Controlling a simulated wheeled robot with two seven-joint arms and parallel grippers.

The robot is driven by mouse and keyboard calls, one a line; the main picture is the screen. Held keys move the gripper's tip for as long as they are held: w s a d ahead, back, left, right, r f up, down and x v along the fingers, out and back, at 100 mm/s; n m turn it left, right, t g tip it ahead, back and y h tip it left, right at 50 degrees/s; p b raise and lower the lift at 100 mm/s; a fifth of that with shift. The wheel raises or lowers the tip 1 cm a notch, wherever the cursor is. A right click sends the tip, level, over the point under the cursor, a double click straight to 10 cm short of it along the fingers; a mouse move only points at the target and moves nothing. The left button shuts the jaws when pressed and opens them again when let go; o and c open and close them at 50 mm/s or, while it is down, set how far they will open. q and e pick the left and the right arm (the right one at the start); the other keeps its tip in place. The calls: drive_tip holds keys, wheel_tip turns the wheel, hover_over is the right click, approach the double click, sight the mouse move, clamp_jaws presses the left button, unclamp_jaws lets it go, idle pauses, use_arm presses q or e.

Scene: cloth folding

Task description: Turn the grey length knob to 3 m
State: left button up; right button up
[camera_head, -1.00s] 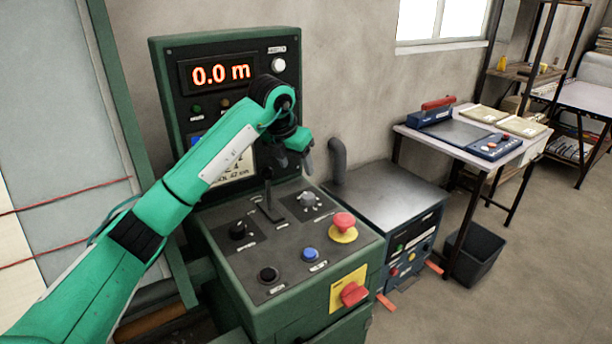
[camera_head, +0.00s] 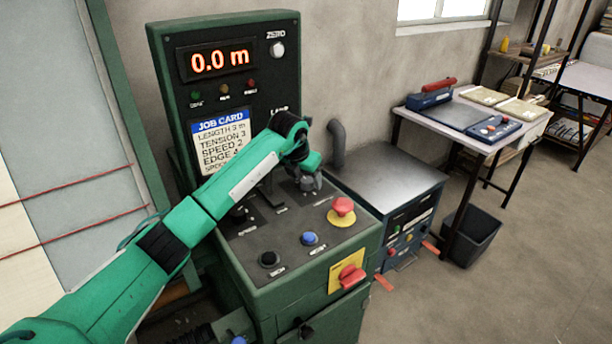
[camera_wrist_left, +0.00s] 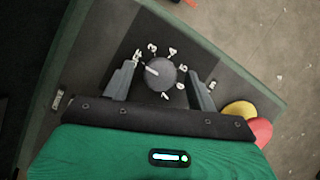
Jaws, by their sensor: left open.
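The grey knob (camera_wrist_left: 162,75) sits on the dark sloping panel in the left wrist view, ringed by white numerals. Its white pointer line aims to the upper left, just below the first marks on that side; the exact mark is hard to read. My left gripper (camera_wrist_left: 160,86) is open, with one finger on each side of the knob and a gap visible on both sides. In the head view my left gripper (camera_head: 309,180) is low over the panel's back right and largely hides the knob. My right gripper is not in view.
The display (camera_head: 221,61) reads 0.0 m. The job card (camera_head: 222,142) lists length 3 m. A red mushroom button (camera_head: 342,206), a blue button (camera_head: 310,238), a black button (camera_head: 269,258) and a lever (camera_head: 268,190) share the panel.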

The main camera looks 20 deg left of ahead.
use_arm(q)
drive_tip(key=shift+f, duration=0.1)
drive_tip(key=c, duration=1)
drive_tip(key=shift+m+b, duration=0.35)
drive_tip(key=shift+m, duration=0.15)
drive_tip(key=m+h+b, duration=0.1)
drive_tip(key=m, duration=0.1)
drive_tip(key=shift+w+a+m+b, duration=0.1)
drive_tip(key=shift+a+m+b, duration=0.05)
drive_tip(key=shift+m+b, duration=0.25)
drive_tip(key=shift+m+g+h+b, duration=0.3)
drive_tip(key=shift+m+g+h, duration=0.1)
drive_tip(key=shift+m, duration=0.4)
drive_tip(key=m+b, duration=0.1)
drive_tip(key=m, duration=0.1)
drive_tip(key=shift+w+m+g+h, duration=0.1)
drive_tip(key=shift+m+g+h, duration=0.2)
drive_tip(key=shift+h, duration=0.1)
drive_tip(key=shift+m, duration=0.4)
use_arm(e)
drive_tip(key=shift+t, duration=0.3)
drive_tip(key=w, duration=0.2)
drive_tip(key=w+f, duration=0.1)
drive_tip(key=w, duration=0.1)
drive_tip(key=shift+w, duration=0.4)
